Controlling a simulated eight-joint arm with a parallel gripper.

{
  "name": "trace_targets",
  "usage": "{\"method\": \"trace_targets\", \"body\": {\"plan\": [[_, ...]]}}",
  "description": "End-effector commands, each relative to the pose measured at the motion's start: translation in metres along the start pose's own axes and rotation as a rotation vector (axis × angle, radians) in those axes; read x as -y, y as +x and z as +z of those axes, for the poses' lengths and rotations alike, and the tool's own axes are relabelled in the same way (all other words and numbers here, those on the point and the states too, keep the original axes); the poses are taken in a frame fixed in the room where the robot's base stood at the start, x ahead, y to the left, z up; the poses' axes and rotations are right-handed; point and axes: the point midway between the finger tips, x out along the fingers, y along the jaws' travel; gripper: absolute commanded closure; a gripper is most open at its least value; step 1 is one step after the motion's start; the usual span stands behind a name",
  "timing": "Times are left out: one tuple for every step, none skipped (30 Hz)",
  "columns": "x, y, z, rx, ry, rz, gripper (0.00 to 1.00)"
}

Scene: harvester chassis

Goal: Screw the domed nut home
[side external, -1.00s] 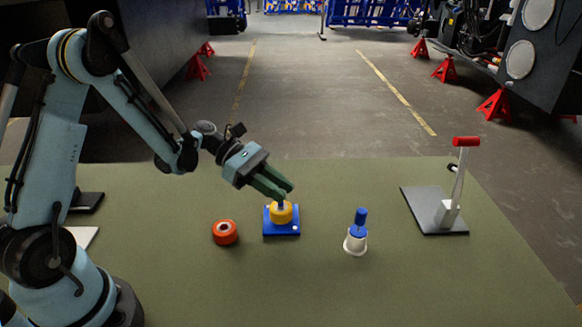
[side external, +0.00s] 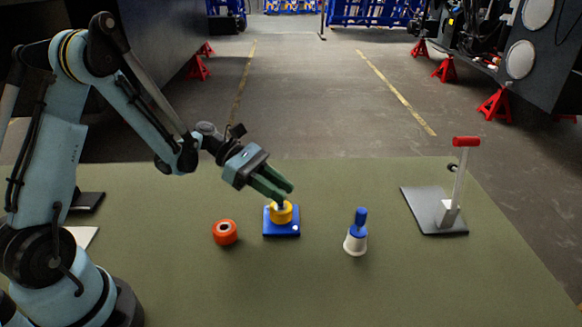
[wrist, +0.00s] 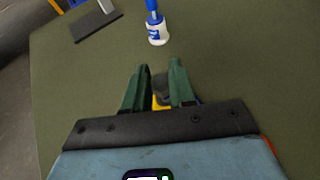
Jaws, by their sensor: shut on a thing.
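My gripper (side external: 271,186) with its green fingers reaches down from the left to a yellow round part (side external: 281,213) on a square blue base (side external: 283,230). In the wrist view the fingers (wrist: 158,85) are shut on a dark rounded piece (wrist: 163,90), which seems to be the domed nut. It sits at the top of the yellow part (wrist: 160,106), which shows just below it. The fingers and palm hide most of the nut and the base in the wrist view. I cannot tell how far down the nut sits.
An orange-red ring-like part (side external: 225,232) lies left of the base. A white holder with a blue upright handle (side external: 356,239) stands to the right; a red-topped lever on a grey plate (side external: 435,211) is farther right. The green mat (side external: 330,285) is clear in front.

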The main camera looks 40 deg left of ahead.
Motion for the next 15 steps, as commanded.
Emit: {"method": "trace_targets", "body": {"plan": [[0.0000,0.0000,0.0000,0.000,0.000,0.000,1.00],[0.0000,0.0000,0.0000,0.000,0.000,0.000,1.00],[0.0000,0.0000,0.0000,0.000,0.000,0.000,1.00],[0.0000,0.0000,0.0000,0.000,0.000,0.000,1.00],[0.0000,0.0000,0.0000,0.000,0.000,0.000,1.00],[0.0000,0.0001,-0.0001,0.000,0.000,0.000,1.00],[0.0000,0.0001,-0.0003,0.000,0.000,0.000,1.00],[0.0000,0.0002,-0.0006,0.000,0.000,0.000,1.00],[-0.0001,0.0004,-0.0010,0.000,0.000,0.000,1.00],[-0.0001,0.0006,-0.0015,0.000,0.000,0.000,1.00],[-0.0001,0.0009,-0.0021,0.000,0.000,0.000,1.00],[-0.0002,0.0013,-0.0030,0.000,0.000,0.000,1.00],[-0.0002,0.0016,-0.0038,0.000,0.000,0.000,1.00],[-0.0002,0.0019,-0.0046,0.000,0.000,0.000,1.00],[-0.0002,0.0023,-0.0057,0.000,0.000,0.000,1.00]]}}
